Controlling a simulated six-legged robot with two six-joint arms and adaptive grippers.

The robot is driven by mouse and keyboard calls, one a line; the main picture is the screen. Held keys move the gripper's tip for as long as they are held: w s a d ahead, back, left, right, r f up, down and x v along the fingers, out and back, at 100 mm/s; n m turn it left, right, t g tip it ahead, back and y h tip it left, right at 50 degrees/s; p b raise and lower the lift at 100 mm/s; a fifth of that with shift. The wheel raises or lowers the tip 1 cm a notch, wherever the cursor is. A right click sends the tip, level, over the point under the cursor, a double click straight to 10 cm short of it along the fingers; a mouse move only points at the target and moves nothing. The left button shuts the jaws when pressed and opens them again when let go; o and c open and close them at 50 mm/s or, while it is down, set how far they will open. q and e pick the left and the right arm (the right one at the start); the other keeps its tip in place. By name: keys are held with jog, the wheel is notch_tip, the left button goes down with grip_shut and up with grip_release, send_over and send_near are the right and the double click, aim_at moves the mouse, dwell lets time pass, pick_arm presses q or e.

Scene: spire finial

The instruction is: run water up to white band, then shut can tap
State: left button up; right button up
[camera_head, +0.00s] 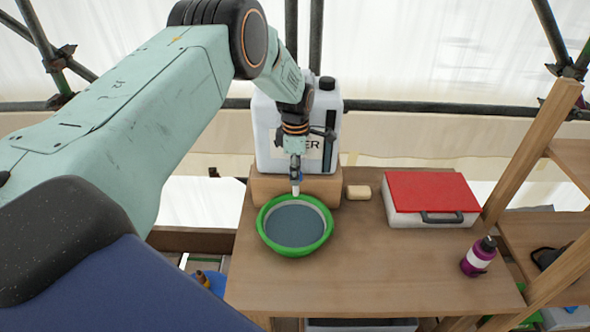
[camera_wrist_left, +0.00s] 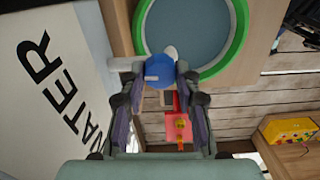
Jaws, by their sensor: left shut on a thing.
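The white water can (camera_head: 266,135) stands on a wooden block at the back of the table. Its tap has a blue handle (camera_wrist_left: 159,72) and a pale spout (camera_head: 296,188). My left gripper (camera_head: 295,168) is shut on the blue handle, with one finger on each side in the left wrist view. The green bowl (camera_head: 296,252) sits below the spout. Grey-blue water (camera_head: 295,227) fills much of it, and a pale band shows between water and green rim. I cannot tell whether water is running. My right gripper is not in view.
A pale block (camera_head: 358,192) lies beside the wooden block (camera_head: 331,183). A white case with a red lid (camera_head: 430,192) stands to the right, and a purple bottle (camera_head: 479,256) near the right edge. The table's front middle (camera_head: 380,280) is clear.

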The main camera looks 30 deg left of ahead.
pick_arm(q)
jog(key=shift+w+r+n, duration=0.2)
jog(key=shift+n, duration=0.1)
dwell(0.4)
jog(key=o, duration=1.1)
jog(key=shift+s+d, duration=0.1)
jog(key=shift+d, duration=0.05)
jog(key=shift+o, duration=0.2)
jog(key=shift+f, duration=0.1)
jog(key=shift+r, duration=0.3)
notch_tip(320, 180, up, 11)
jog(key=shift+r, duration=0.2)
